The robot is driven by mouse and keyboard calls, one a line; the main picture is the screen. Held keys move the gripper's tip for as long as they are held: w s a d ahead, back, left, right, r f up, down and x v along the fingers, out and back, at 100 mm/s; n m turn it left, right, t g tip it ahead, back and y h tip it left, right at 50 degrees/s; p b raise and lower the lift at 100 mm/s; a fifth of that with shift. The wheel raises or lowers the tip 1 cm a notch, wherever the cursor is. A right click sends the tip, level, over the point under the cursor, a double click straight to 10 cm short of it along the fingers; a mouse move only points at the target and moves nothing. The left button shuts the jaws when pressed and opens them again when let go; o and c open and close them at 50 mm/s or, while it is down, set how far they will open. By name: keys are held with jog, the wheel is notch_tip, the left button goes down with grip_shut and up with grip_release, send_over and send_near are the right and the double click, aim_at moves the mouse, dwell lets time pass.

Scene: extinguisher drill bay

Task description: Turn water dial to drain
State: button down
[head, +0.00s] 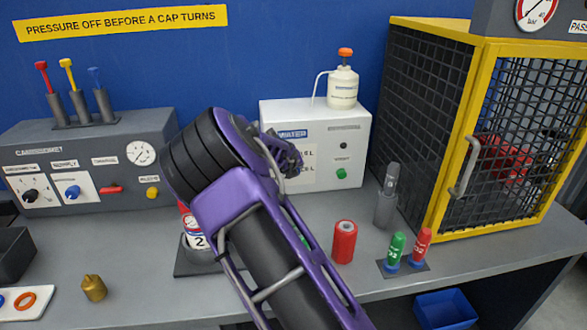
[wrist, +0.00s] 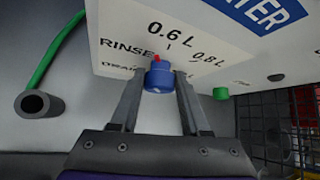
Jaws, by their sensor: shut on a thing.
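The white water box (head: 350,145) stands on the bench against the blue wall. Its front fills the top of the wrist view (wrist: 120,55), with 0.6 L, 0.8 L, RINSE and a partly covered DRAIN mark. The blue water dial (wrist: 159,79) has a red pointer, which lies beside the end of RINSE and below 0.6 L. My gripper (wrist: 159,88) is shut on the dial, one finger on each side. In the head view my arm hides the dial and my fingertips.
A green button (head: 341,174) is on the box and a white pump bottle (head: 343,86) stands on top. The carbonator panel (head: 90,160) is left. A yellow-framed mesh cage (head: 432,130) is right. A red cylinder (head: 344,242) stands in front. A green hose (wrist: 55,52) shows in the wrist view.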

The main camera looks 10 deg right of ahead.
jog(key=shift+s+a+f+n+h, duration=0.1)
jog(key=shift+s+f+n+h, duration=0.1)
jog(key=shift+f+n+h, duration=0.6)
jog(key=shift+r+n+t+h+b, duration=0.15)
jog(key=shift+n+t+h+b, duration=0.2)
jog(key=shift+h+b, duration=0.6)
jog(key=h+b, duration=0.1)
jog(key=b, duration=0.1)
jog(key=n+h+b, duration=0.1)
jog(key=b, duration=0.1)
jog(key=shift+f, duration=0.25)
jog(key=shift+r+n+t+h+b, duration=0.1)
jog(key=shift+n+t+h+b, duration=0.2)
jog(key=shift+b, duration=0.6)
jog(key=shift+r+h+b, duration=0.2)
jog(key=shift+h+b, duration=0.05)
jog(key=shift+b, duration=0.35)
jog(key=shift+c, duration=1.9)
grip_release()
jog(key=shift+w, duration=0.1)
jog(key=shift+a+r, duration=0.1)
jog(key=shift+r, duration=0.05)
